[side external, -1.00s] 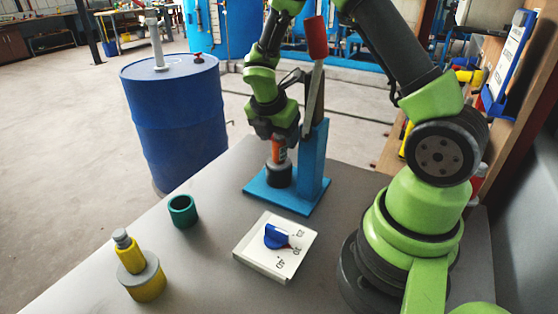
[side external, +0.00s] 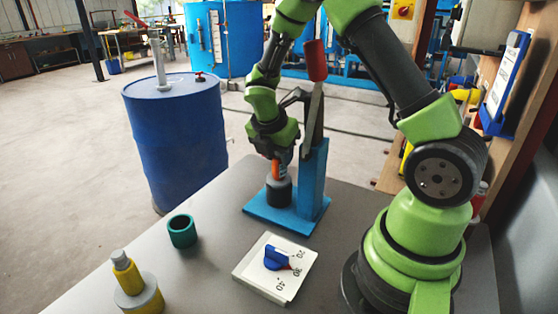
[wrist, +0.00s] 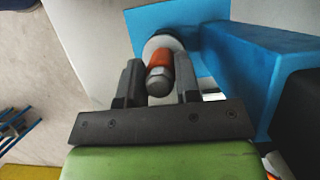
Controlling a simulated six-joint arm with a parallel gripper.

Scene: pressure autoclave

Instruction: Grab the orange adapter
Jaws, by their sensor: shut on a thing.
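The orange adapter (side external: 281,166) stands on top of a dark grey cylindrical piece (side external: 278,190) on the base plate of the blue press stand (side external: 312,185). In the wrist view the adapter (wrist: 160,59) shows as an orange band with a grey hex end facing the camera. My gripper (side external: 279,157) reaches down over the adapter from above. In the wrist view my gripper (wrist: 159,82) has one finger on each side of the adapter and is shut on it. The finger contact itself is partly hidden.
The stand's upright with a red-handled lever (side external: 316,60) rises close beside my wrist. A white dial plate with a blue knob (side external: 276,258), a green ring (side external: 182,231) and a yellow-grey part (side external: 134,285) sit on the grey table. A blue barrel (side external: 175,130) stands beyond it.

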